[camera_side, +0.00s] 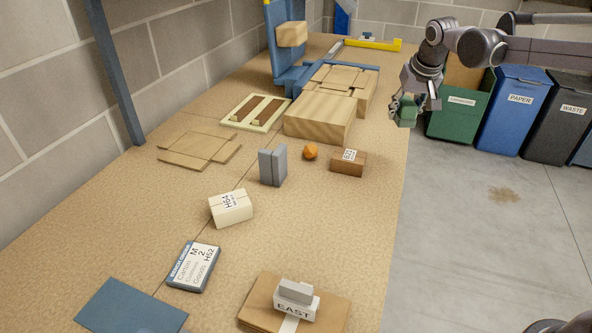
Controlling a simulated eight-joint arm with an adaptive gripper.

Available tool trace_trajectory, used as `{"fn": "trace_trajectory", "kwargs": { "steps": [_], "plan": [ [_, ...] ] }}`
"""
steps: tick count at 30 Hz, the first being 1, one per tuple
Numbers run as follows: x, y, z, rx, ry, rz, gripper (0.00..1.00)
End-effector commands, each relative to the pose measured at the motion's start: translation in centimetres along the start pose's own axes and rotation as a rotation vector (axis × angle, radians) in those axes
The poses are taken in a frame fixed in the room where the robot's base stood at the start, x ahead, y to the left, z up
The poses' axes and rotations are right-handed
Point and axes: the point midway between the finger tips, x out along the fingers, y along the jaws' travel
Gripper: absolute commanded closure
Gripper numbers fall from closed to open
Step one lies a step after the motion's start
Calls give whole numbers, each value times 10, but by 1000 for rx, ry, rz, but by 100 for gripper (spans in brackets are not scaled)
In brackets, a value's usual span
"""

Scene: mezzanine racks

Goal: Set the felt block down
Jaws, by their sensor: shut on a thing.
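The felt block (407,118) appears as a small green block in the side view, at the right edge of the bench top. My gripper (408,103) points down and is shut on it. The block is held in the air, with its lower part showing below the fingers and its upper part partly hidden by them. I cannot tell exactly how high it is or whether it is over the bench or just past its edge.
The bench (120,235) holds a wooden box (318,118), a grey block (272,167), an orange ball (310,152), a brown box (348,163) and a cream box (230,208). A green bin (458,118) and blue bin (508,108) stand on the floor.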

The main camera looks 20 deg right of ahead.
Motion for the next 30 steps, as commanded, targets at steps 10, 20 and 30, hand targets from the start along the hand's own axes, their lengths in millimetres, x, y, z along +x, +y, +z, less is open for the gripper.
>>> {"fn": "trace_trajectory", "kwargs": {
  "steps": [10,20,30],
  "plan": [
    [-39,-39,107,-202,1,-84,91],
    [-52,-49,183,-333,3,-138,91],
    [-38,-81,208,-361,3,-150,91]
  ]
}}
